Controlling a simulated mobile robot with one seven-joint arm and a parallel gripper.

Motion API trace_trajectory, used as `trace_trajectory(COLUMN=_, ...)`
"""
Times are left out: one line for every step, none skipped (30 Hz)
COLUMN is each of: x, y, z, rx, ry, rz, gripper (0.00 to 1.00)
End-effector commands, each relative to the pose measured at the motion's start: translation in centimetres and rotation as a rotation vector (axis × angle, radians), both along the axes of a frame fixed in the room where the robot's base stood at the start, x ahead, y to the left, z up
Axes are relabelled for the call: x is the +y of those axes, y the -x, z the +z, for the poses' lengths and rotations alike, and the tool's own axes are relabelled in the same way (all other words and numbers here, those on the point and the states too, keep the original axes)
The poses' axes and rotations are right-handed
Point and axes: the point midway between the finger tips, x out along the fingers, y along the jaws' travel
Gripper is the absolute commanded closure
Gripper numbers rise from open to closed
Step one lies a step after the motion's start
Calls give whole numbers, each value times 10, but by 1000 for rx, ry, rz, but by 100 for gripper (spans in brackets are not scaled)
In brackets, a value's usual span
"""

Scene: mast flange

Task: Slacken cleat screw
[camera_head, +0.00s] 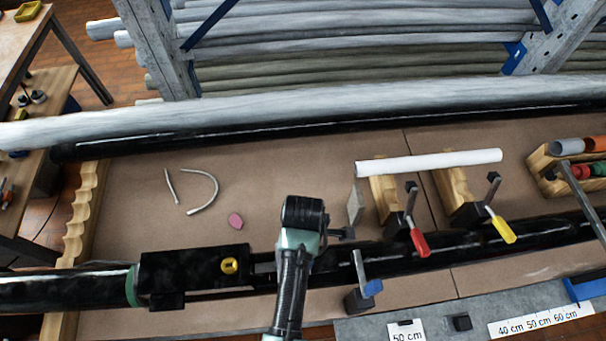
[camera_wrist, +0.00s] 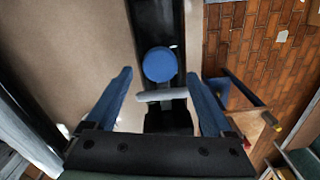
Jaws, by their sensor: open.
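A black mast tube (camera_head: 55,291) runs across the front of the board. A black block (camera_head: 190,272) on it carries a small yellow fitting (camera_head: 229,265) with a dark centre. A clamp with a blue handle (camera_head: 372,288) stands right of my arm. In the wrist view, a round blue knob (camera_wrist: 159,64) lies over a dark strip, with a grey bar below it. I cannot tell which part is the cleat screw. My gripper (camera_wrist: 160,76) is open and empty; the knob appears between its fingers, but contact is not visible. In the head view my arm hides its fingers.
Clamps with red (camera_head: 418,240) and yellow (camera_head: 501,229) handles stand to the right. A white tube (camera_head: 430,162) rests on wooden blocks. A pink piece (camera_head: 235,220) and a bent grey tube (camera_head: 207,197) lie on the board. A long grey tube (camera_head: 300,105) crosses behind.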

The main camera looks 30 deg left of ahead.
Motion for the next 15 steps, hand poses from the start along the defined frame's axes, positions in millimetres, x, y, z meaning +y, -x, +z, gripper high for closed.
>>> trace_trajectory(x=0, y=0, z=-4, rx=2, ry=1, rz=-1, gripper=14)
trace_trajectory(x=0, y=0, z=-7, rx=2, ry=1, rz=-1, gripper=14)
trace_trajectory(x=0, y=1, z=-11, rx=2, ry=1, rz=-1, gripper=14)
trace_trajectory(x=0, y=1, z=-14, rx=3, ry=1, rz=-2, gripper=14)
trace_trajectory(x=0, y=1, z=-17, rx=2, ry=1, rz=-2, gripper=14)
trace_trajectory(x=0, y=0, z=-23, rx=2, ry=1, rz=-2, gripper=14)
trace_trajectory(x=0, y=0, z=-26, rx=2, ry=1, rz=-2, gripper=14)
trace_trajectory(x=0, y=0, z=-29, rx=1, ry=0, rz=-3, gripper=14)
trace_trajectory(x=0, y=0, z=-33, rx=1, ry=0, rz=-3, gripper=14)
trace_trajectory(x=0, y=0, z=-36, rx=1, ry=0, rz=-3, gripper=14)
trace_trajectory(x=0, y=0, z=-39, rx=2, ry=1, rz=-3, gripper=14)
trace_trajectory(x=0, y=0, z=-43, rx=1, ry=0, rz=-3, gripper=14)
trace_trajectory(x=0, y=0, z=-49, rx=0, ry=0, rz=-3, gripper=14)
trace_trajectory(x=0, y=0, z=-52, rx=0, ry=0, rz=-3, gripper=14)
trace_trajectory(x=0, y=0, z=-56, rx=-1, ry=0, rz=-3, gripper=14)
